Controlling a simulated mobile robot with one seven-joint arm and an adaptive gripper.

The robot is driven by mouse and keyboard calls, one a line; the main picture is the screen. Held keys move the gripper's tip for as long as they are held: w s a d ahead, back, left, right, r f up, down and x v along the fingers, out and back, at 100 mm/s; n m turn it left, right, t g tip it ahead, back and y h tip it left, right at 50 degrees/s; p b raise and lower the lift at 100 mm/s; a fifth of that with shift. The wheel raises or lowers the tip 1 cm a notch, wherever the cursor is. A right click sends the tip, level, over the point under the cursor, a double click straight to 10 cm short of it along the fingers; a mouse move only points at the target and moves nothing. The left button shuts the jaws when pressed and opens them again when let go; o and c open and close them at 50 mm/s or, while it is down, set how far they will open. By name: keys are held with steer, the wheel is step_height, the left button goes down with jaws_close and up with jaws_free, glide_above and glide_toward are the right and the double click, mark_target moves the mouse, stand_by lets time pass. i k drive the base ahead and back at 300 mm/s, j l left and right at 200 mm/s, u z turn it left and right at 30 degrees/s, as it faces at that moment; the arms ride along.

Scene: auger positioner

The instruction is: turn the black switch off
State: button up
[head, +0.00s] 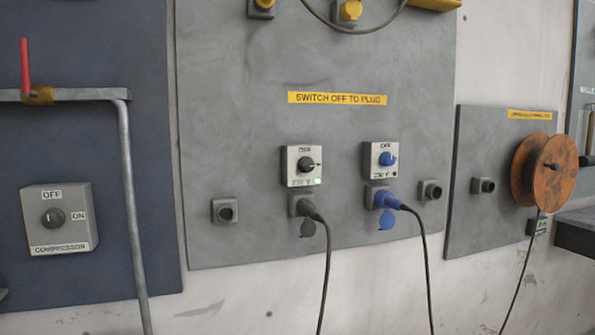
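The black switch (306,165) is a round dark knob on a pale square box, on the grey wall panel below the yellow "SWITCH OFF TO PLUG" label (337,98). A small light at the lower right of its box shows green. The knob's exact pointing direction is too small to tell for sure. A black plug (309,208) with a dark cable sits in the socket below it. My gripper is not in view.
A blue switch (387,159) with a blue plug (389,200) is to the right. A compressor switch box (58,219), a pipe (132,200) and a red lever (25,65) are at left. An orange reel (545,171) and a dark ledge (577,232) are at right.

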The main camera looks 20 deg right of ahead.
mark_target(305, 165)
steer(key=i+l+u, duration=0.2)
steer(key=i, duration=0.2)
steer(key=i+l+u, duration=0.2)
steer(key=i+l, duration=0.2)
steer(key=i, duration=0.05)
